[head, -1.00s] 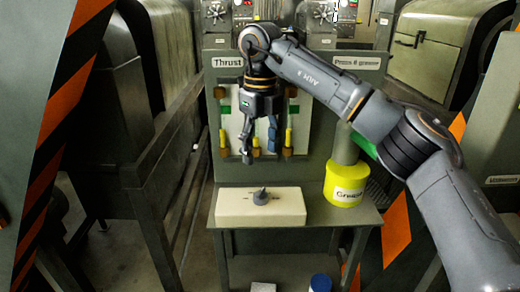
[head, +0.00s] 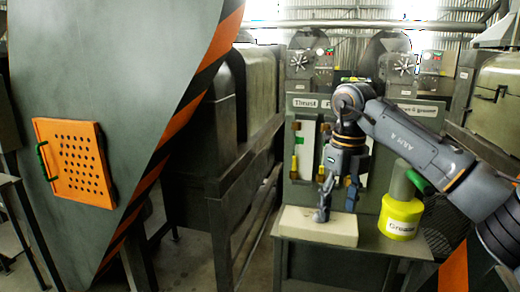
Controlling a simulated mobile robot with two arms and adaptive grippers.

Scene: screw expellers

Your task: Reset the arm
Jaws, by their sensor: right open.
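My right arm comes in from the right side of the head view. Its gripper (head: 337,195) points down with the fingers apart and nothing between them. It hangs in front of the panel labelled Thrust (head: 306,103) and over the cream box (head: 318,226) on the small table. The knob seen earlier on the box is hidden behind the gripper. My left gripper is not in view.
A yellow grease container (head: 400,217) stands on the table (head: 375,240), right of the box. A large grey machine with an orange perforated hatch (head: 75,162) and green handle fills the left. A dark railing stands between.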

